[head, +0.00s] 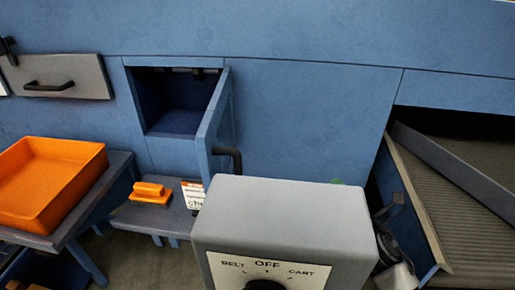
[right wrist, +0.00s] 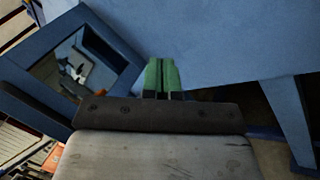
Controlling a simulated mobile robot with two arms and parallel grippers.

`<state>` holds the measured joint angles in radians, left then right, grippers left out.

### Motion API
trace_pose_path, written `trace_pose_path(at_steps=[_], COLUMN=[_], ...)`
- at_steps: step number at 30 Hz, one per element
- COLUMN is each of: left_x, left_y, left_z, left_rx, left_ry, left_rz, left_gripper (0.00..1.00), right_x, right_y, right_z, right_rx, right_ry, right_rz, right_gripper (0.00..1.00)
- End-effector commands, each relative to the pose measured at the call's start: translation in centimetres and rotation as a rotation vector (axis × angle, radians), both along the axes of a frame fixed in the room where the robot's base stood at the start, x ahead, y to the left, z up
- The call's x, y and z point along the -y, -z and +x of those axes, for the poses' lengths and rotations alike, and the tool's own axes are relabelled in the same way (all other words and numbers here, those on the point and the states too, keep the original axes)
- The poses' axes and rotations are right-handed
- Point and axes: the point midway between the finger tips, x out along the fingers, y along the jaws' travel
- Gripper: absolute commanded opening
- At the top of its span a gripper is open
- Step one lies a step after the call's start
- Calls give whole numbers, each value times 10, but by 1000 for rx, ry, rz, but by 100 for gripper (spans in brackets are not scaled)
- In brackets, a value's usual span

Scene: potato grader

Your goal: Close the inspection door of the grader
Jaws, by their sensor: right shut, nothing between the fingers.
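The grader's inspection door (head: 213,118) is a blue panel standing open, swung outward at the right edge of a square opening (head: 176,122) in the blue wall. Its black bar handle (head: 230,156) is on the outer side. In the head view, only a green bit of my right gripper (head: 337,182) shows above a grey box, to the right of the door and apart from it. The right wrist view shows its green fingers (right wrist: 162,77) together and empty, with a blue frame at the left. My left gripper is not visible.
A grey control box (head: 290,215) with a BELT/OFF/CART dial stands in front, hiding much of my right gripper. An orange tray (head: 48,178) and an orange-handled tool (head: 152,192) are at left. A conveyor (head: 465,165) is at right.

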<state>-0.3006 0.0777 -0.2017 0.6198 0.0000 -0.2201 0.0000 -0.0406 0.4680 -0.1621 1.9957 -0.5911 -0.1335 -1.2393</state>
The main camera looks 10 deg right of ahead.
Motion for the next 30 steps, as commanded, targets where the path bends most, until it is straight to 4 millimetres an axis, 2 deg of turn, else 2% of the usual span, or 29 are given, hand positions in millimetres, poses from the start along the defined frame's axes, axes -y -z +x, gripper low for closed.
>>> trace_pose_path(at_steps=[1, 3, 6, 7, 12, 16, 19, 23, 30], left_x=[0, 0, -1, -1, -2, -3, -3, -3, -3], left_y=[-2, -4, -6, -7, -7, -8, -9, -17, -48], left_z=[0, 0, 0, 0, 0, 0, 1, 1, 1], left_rx=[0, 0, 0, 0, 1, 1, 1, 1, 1], left_ry=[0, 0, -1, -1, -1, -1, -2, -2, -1], left_rz=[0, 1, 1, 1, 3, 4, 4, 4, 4], left_gripper=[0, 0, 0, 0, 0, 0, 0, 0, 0], right_x=[-8, -22, -43, -49, -63, -63, -62, -70, -112], right_y=[-36, -77, -124, -134, -150, -150, -149, -150, -156], right_z=[1, -3, -18, -24, -38, -45, -47, -44, -29], right_rx=[141, 353, 672, 766, 1196, 1424, 1509, 1530, 1528], right_ry=[-42, -88, -126, -132, -171, -198, -211, -213, -211], right_rz=[-182, -463, -867, -982, -1526, -1786, -1875, -1893, -1885], right_gripper=[0, 0, 0, 0, 0, 0, 0, 0, 0])
